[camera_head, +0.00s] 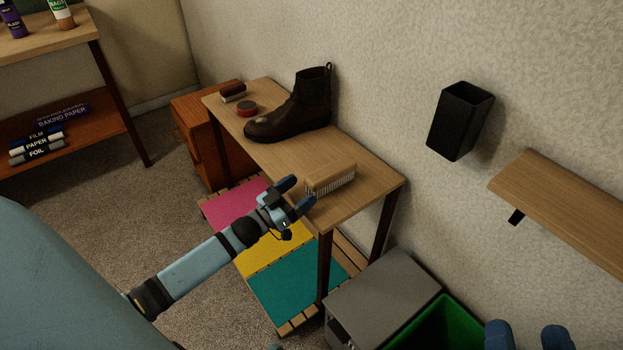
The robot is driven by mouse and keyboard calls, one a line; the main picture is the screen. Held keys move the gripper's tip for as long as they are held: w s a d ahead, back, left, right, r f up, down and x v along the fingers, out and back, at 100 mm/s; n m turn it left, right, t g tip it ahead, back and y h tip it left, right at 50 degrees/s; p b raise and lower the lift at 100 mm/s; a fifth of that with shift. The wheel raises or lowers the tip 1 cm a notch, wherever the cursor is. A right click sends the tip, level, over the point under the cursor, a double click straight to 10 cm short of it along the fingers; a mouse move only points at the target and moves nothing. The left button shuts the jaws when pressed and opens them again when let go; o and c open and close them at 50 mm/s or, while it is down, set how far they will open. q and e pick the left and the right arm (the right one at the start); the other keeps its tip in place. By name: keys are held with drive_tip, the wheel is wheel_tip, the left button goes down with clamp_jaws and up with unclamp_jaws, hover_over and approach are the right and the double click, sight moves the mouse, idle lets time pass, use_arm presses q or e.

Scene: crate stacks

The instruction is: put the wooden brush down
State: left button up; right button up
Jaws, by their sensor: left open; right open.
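The wooden brush (332,178) has a light wooden back and pale bristles. It sits bristles down near the front right end of the narrow wooden table (365,185). My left gripper (299,193) is open and empty at the table's front edge, just left of the brush. Its fingers point toward the brush, and a small gap seems to separate them. My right gripper (528,336) shows only its two blue fingertips at the bottom right edge, spread apart with nothing between them.
A dark brown boot (300,108), a round red tin (247,109) and a dark brush (233,92) stand farther back on the table. A grey box (385,300) and green bin (435,325) stand right of it. A black holder (459,120) hangs on the wall.

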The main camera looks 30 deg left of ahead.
use_arm(q)
drive_tip(key=p+v, duration=0.1)
drive_tip(key=v, duration=0.6)
use_arm(e)
drive_tip(key=shift+s+r+t, duration=0.2)
drive_tip(key=shift+r+t, duration=0.2)
drive_tip(key=shift+r, duration=0.4)
use_arm(q)
drive_tip(key=shift+w, duration=0.1)
use_arm(e)
drive_tip(key=shift+d+r, duration=0.1)
drive_tip(key=shift+r, duration=0.05)
